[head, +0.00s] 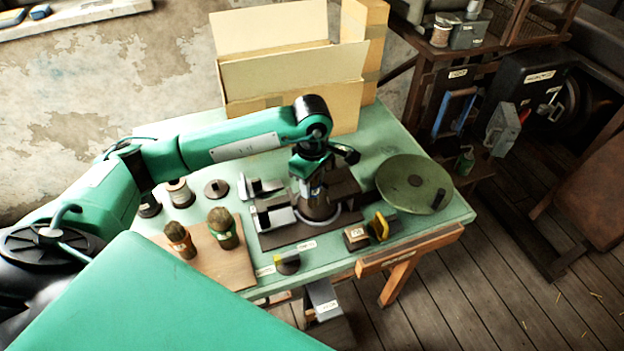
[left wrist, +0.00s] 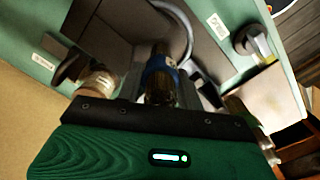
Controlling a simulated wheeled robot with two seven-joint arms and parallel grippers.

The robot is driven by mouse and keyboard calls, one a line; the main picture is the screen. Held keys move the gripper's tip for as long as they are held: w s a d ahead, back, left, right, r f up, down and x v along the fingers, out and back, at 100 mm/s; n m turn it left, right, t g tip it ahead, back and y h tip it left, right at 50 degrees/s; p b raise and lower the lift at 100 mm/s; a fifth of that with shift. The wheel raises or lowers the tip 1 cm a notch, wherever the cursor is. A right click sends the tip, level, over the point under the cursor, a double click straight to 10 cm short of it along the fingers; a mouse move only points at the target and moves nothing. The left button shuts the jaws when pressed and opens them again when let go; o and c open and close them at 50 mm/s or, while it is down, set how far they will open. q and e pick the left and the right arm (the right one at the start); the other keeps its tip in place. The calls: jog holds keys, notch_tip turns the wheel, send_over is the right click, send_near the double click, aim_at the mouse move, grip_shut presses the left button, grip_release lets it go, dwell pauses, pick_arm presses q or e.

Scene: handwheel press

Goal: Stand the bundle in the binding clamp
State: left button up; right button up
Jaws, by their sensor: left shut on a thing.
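My left gripper (head: 314,180) reaches down over the binding clamp at the middle of the green table. It is shut on a bundle with a blue band (left wrist: 160,72), which looks upright; in the head view the gripper and arm hide much of it. The clamp (head: 274,238) has a dark base plate with pale grey jaws to the left of the bundle. Whether the bundle's foot touches the clamp's base, I cannot tell. Two other bundles, one with an orange band (head: 180,240) and one with a green band (head: 222,229), stand on a wooden board. My right gripper is not in view.
A large green handwheel disc (head: 408,180) lies right of the clamp. A yellow-handled tool (head: 379,227) is near the front edge. Spools (head: 180,193) stand at the left. An open cardboard box (head: 290,85) stands behind. The wooden board (head: 236,272) has bare space in front.

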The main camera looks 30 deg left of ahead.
pick_arm(q)
jog(key=shift+f, duration=0.15)
jog(key=o, duration=1)
jog(key=shift+s, duration=0.1)
jog(key=shift+r, duration=0.25)
jog(key=shift+w+r, duration=0.2)
notch_tip(320, 180, up, 10)
jog(key=b, duration=0.3)
jog(key=shift+s+r, duration=0.1)
jog(key=shift+r, duration=0.65)
